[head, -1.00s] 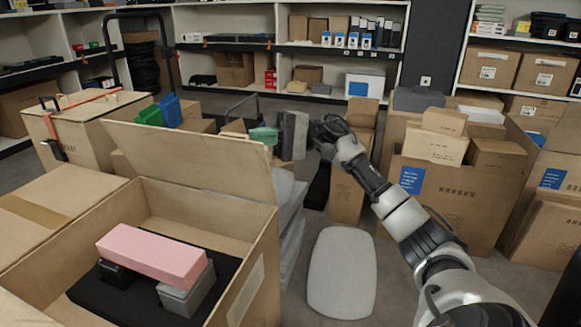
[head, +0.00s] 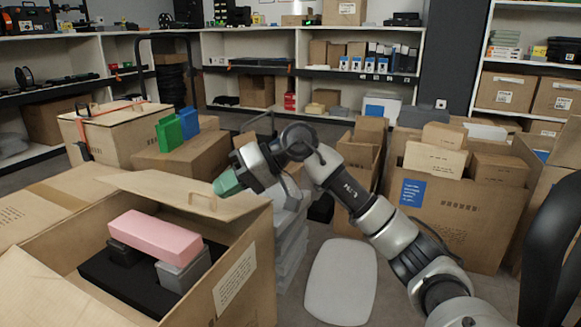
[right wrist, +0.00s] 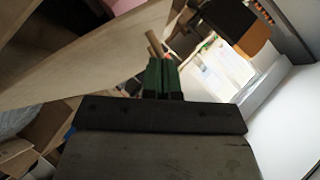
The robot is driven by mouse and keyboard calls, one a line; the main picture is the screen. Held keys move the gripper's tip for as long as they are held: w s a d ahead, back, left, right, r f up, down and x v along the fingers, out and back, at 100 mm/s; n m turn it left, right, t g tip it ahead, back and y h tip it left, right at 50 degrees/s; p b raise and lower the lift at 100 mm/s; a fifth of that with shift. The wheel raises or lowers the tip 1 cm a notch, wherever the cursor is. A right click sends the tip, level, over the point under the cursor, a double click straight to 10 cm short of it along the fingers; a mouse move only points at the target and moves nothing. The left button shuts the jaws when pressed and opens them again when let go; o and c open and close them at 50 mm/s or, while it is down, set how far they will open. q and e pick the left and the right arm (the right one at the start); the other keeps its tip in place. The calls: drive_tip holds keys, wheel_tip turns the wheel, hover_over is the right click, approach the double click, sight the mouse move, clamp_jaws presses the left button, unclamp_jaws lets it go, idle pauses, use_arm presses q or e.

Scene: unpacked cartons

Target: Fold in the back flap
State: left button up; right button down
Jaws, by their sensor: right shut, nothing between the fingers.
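The open carton (head: 235,262) stands at the lower left in the head view. Its back flap (head: 165,190) tilts inward over the far part of the opening. Inside lie a pink block (head: 155,235) and grey and black pieces on a dark pad. My right gripper (head: 226,184), with green fingertips, is shut and empty, at the right end of the back flap. I cannot tell if it touches the flap. In the right wrist view the green fingers (right wrist: 161,78) are together, beside a pale cardboard panel (right wrist: 90,60). My left gripper is not in view.
A closed carton (head: 40,205) is at the left edge. Green (head: 168,134) and blue (head: 188,122) items stand on a box behind the flap. Stacked grey sheets (head: 290,240) stand right of the carton. A pale pad (head: 341,280) lies on the floor. Cartons (head: 465,200) fill the right.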

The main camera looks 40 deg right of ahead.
sight(220, 212)
drive_tip(key=f, duration=0.1)
drive_tip(key=a+f+h, duration=0.1)
drive_tip(key=n+b, duration=0.1)
drive_tip(key=shift+s+a+f+h, duration=0.2)
drive_tip(key=shift+s+f+h, duration=0.1)
drive_tip(key=shift+s+f, duration=0.1)
drive_tip(key=shift+s+a+f+b, duration=0.1)
drive_tip(key=shift+a+f+b, duration=0.1)
drive_tip(key=shift+f, duration=0.2)
drive_tip(key=shift+a+f+b, duration=0.15)
drive_tip(key=shift+f+b, duration=0.05)
drive_tip(key=shift+f, duration=0.3)
drive_tip(key=v, duration=1.1)
drive_tip(key=shift+s, duration=0.1)
